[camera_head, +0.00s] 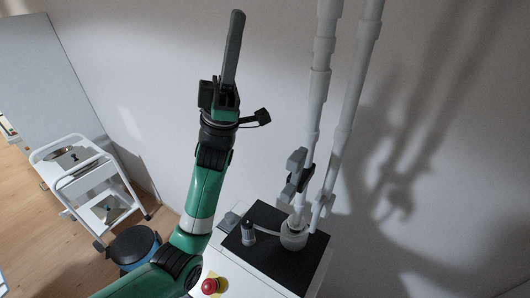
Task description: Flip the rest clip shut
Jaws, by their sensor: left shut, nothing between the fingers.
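My left gripper (237,16) points up at the top middle, in front of the bare wall. Its long grey fingers are together and hold nothing. A grey clip-like piece with a black part (297,161) sits low on the left of two pale upright tubes, to the right of and below my left gripper and apart from it. This may be the rest clip; I cannot tell whether it is open or shut. The tubes come down to a pale round holder (294,236) on a black mat (274,265). My right gripper is not in view.
A small grey-and-dark bottle-like item (248,233) stands on the mat. A red emergency button (209,286) is at the white cabinet's front left. A white trolley (92,181) and a dark round stool (134,245) stand at left. The wall limits room behind.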

